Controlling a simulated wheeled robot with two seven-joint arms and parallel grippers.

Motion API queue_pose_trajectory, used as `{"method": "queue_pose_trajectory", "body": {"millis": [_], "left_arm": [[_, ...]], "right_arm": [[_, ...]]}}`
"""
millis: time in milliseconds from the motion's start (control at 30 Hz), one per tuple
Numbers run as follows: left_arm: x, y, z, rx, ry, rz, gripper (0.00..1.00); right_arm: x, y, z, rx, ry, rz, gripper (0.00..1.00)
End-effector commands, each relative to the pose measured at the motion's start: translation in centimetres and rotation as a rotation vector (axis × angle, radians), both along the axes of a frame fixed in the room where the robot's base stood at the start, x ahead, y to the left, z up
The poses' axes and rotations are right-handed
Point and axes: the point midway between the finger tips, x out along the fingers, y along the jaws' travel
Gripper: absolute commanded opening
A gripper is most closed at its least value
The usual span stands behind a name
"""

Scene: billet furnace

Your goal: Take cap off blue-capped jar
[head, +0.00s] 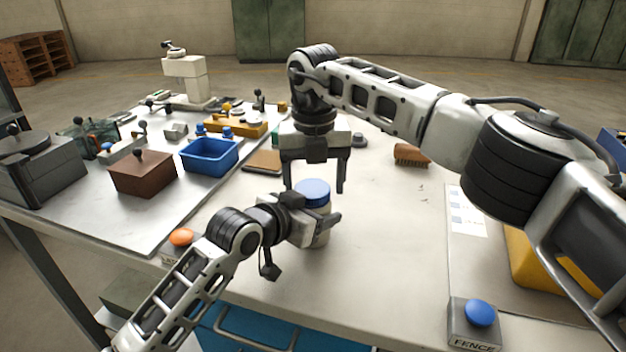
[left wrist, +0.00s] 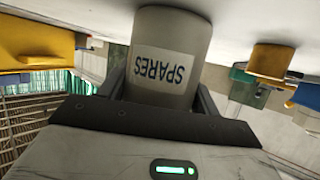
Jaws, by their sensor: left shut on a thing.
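The blue-capped jar (head: 318,232) stands on the table in the middle of the head view, with its blue cap (head: 313,192) on top. My left gripper (head: 325,228) is shut on the jar's body from the left. In the left wrist view the jar (left wrist: 168,50) sits between the fingers and bears a label reading SPARES. My right gripper (head: 314,185) points down just above and around the cap, its two fingers apart. I cannot tell whether the fingers touch the cap.
A blue bin (head: 209,157), a brown box (head: 143,175) and a yellow tool part (head: 236,124) stand to the left. A brush (head: 411,155) lies right of the jar. An orange button (head: 181,238) and a blue FENCE button (head: 479,313) are near the front edge.

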Motion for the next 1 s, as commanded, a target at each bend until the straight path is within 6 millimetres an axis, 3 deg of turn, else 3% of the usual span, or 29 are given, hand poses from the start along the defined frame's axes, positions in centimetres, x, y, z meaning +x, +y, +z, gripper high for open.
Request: {"method": "queue_pose_trajectory", "body": {"millis": [367, 700, 833, 1000], "left_arm": [[-0.2, -0.3, -0.1, 0.001, 0.001, -0.008, 0.00], [-0.2, -0.3, -0.2, 0.001, 0.004, -0.006, 0.00], [-0.1, -0.2, -0.2, 0.002, 0.004, -0.004, 0.00], [-0.1, -0.1, -0.2, 0.002, 0.002, -0.003, 0.00]], "right_arm": [[-0.2, 0.6, 0.1, 0.011, 0.002, 0.008, 0.78], [-0.2, 0.5, 4.0, 0.011, 0.000, 0.007, 0.78], [-0.2, 0.5, 4.6, 0.009, 0.001, -0.004, 0.75], [-0.2, 0.3, 5.1, 0.005, 0.000, -0.170, 0.75]]}}
